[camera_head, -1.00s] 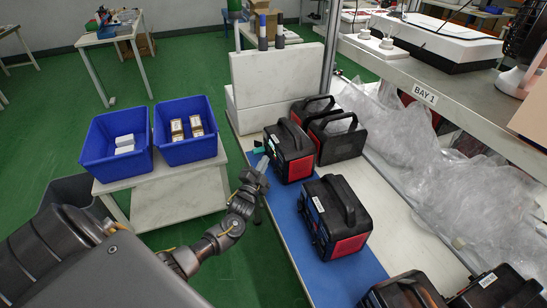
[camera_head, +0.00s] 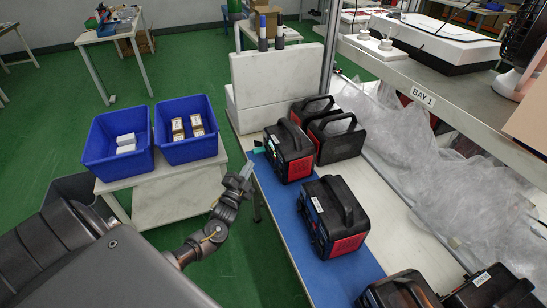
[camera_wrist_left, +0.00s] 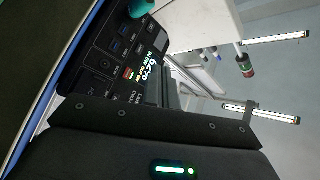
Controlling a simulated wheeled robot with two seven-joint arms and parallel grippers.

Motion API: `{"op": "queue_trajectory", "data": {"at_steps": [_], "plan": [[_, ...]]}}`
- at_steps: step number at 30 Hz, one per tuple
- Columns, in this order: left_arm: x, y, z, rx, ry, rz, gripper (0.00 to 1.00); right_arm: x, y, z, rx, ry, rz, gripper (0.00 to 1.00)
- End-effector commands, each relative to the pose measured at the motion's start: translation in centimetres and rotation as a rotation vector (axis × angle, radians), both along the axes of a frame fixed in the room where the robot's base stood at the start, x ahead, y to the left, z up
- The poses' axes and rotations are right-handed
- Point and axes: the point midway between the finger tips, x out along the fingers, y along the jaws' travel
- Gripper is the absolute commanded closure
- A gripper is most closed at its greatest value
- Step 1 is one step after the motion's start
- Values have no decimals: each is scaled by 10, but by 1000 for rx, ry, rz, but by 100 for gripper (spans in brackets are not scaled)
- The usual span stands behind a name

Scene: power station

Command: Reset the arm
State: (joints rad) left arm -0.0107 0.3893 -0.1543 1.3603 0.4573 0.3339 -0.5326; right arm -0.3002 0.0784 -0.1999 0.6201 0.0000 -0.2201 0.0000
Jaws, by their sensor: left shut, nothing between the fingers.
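My left arm comes in from the lower left of the head view. Its gripper (camera_head: 246,171) is shut and empty, in the air just left of the blue mat's edge. It is apart from the black and red power station (camera_head: 290,150) on the mat (camera_head: 285,215). A small teal piece (camera_head: 258,150) sits at that station's left side. A second power station (camera_head: 335,215) stands nearer on the mat. In the left wrist view, a power station's front panel (camera_wrist_left: 125,60) with ports and a lit display shows close by. My right gripper is not in view.
Two blue bins (camera_head: 117,145) with small boxes stand on a white side table (camera_head: 180,200) at left. More power stations (camera_head: 338,138) stand on the workbench at right. Clear plastic wrap (camera_head: 420,150) lies under the shelf. Green floor is open between the side table and workbench.

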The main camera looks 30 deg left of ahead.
Motion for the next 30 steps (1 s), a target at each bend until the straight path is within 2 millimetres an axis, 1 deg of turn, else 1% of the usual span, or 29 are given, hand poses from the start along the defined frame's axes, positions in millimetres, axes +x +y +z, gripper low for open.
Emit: {"op": "queue_trajectory", "data": {"at_steps": [17,20,23,24,26,27,29,30], "plan": [[0,0,0,0,1,-1,100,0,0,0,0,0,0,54],[-2,-2,-12,-16,25,-1,100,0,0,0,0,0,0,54],[-11,-5,-48,-66,108,0,100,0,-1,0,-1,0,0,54],[-18,-8,-71,-97,159,1,100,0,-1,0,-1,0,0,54],[-33,-14,-110,-154,250,6,100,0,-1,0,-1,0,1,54],[-45,-19,-138,-196,317,10,100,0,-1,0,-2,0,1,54],[-68,-28,-182,-263,422,20,100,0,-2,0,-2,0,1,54],[-86,-34,-209,-307,490,29,100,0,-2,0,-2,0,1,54]]}}
